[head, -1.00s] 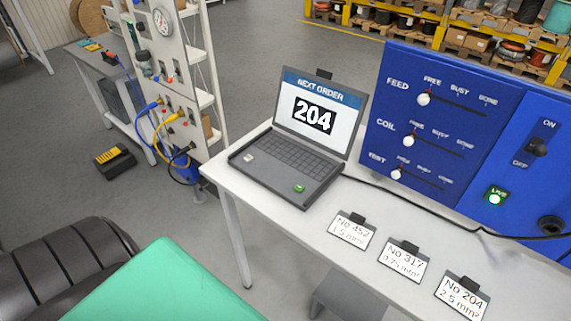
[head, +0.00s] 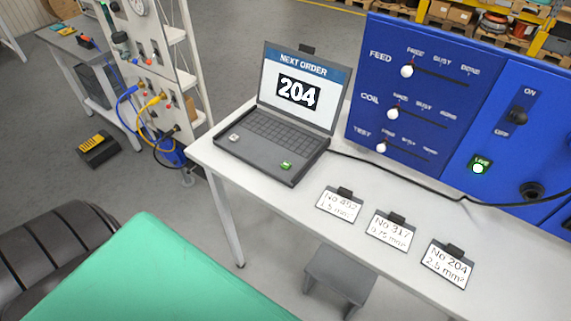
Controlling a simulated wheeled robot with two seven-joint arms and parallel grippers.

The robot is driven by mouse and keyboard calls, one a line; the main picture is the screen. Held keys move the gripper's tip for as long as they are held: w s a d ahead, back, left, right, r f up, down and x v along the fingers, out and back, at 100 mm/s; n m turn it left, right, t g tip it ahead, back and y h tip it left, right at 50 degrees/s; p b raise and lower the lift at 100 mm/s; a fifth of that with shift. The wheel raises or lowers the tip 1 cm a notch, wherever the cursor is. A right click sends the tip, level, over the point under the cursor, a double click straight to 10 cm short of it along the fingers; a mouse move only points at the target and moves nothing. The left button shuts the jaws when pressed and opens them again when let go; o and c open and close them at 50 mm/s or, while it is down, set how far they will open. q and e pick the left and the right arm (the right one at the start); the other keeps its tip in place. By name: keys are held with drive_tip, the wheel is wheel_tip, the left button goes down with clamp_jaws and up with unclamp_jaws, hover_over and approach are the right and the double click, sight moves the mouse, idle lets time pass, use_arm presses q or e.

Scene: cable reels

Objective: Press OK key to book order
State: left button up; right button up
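A dark grey laptop (head: 262,150) stands open on the left end of the white table. Its screen (head: 299,95) reads "NEXT ORDER" and "204". A green key (head: 286,166) sits at the front right of the keyboard deck; its label is too small to read. A light-coloured key (head: 234,138) sits at the left of the deck. Neither of my grippers shows in the head view, and nothing covers the laptop.
Three cards, No 452 (head: 338,204), No 317 (head: 389,231) and No 204 (head: 447,266), lie on the white table (head: 340,262). A blue panel (head: 430,120) with sliders stands behind, and a black cable crosses the tabletop. A grey stool (head: 338,280) is below. A green surface (head: 150,275) fills the lower left.

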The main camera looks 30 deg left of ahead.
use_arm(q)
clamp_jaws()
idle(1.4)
